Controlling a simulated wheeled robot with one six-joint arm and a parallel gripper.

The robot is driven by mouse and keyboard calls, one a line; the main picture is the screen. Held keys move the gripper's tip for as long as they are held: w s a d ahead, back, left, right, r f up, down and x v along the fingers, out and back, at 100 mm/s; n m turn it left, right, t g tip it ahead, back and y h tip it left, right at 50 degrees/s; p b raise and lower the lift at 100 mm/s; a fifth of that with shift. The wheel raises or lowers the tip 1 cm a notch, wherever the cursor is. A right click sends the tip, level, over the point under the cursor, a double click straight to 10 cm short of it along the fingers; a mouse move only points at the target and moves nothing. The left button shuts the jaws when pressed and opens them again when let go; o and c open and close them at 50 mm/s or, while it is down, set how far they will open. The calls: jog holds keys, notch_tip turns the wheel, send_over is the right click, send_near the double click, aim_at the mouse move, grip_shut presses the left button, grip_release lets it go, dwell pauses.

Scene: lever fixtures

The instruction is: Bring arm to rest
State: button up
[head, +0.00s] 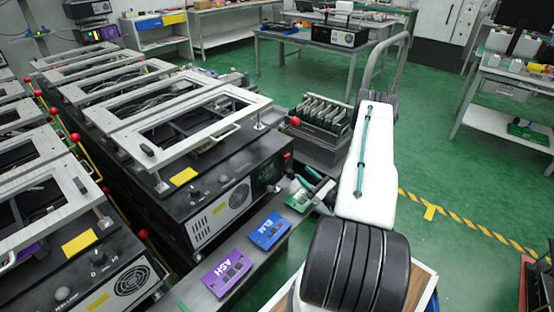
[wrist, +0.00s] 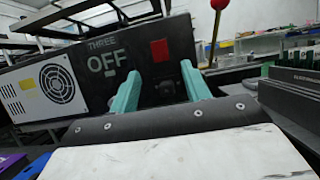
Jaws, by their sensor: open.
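My arm's white link (head: 377,150) extends from the lower right of the head view towards the fixtures. My gripper (wrist: 160,84) shows two teal fingers, apart, with nothing between them. They point at the black front panel of a fixture (wrist: 104,62) marked "THREE" and "OFF", with a red square (wrist: 159,50) on it. I cannot tell how far the fingertips are from the panel. In the head view the gripper (head: 316,188) is partly hidden by the arm. A red-knobbed lever (wrist: 216,20) stands to the right of the panel; its red knob also shows in the head view (head: 294,121).
A purple card marked "ASH" (head: 227,273) and a blue card marked "ELM" (head: 269,231) lie on the ledge. A rack of boards (head: 322,116) stands behind the gripper. More frame-topped fixtures (head: 40,200) fill the left. Green floor (head: 470,195) is open at right.

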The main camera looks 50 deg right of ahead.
jog(key=a+y, duration=0.1)
jog(key=a+f+n+g+y, duration=0.1)
jog(key=a, duration=0.1)
jog(key=a+g+y, duration=0.1)
jog(key=a, duration=0.1)
jog(key=shift+s+f+n+y, duration=0.2)
jog(key=shift+f+n+y, duration=0.1)
jog(key=shift+y, duration=0.1)
jog(key=s+a+r+n+g+y, duration=0.2)
jog(key=a+r+n+g+y, duration=0.8)
jog(key=a+r+n+g, duration=0.75)
jog(key=s+a+r+n+g+h, duration=0.1)
jog(key=s+a+r+n+h, duration=0.6)
jog(key=r, duration=0.5)
jog(key=s+a+r+n+h, duration=0.8)
jog(key=s+a+r+n, duration=0.1)
jog(key=r, duration=0.3)
jog(key=shift+s+a+r+g, duration=0.15)
jog(key=shift+a+r+g, duration=0.15)
jog(key=shift+a, duration=0.2)
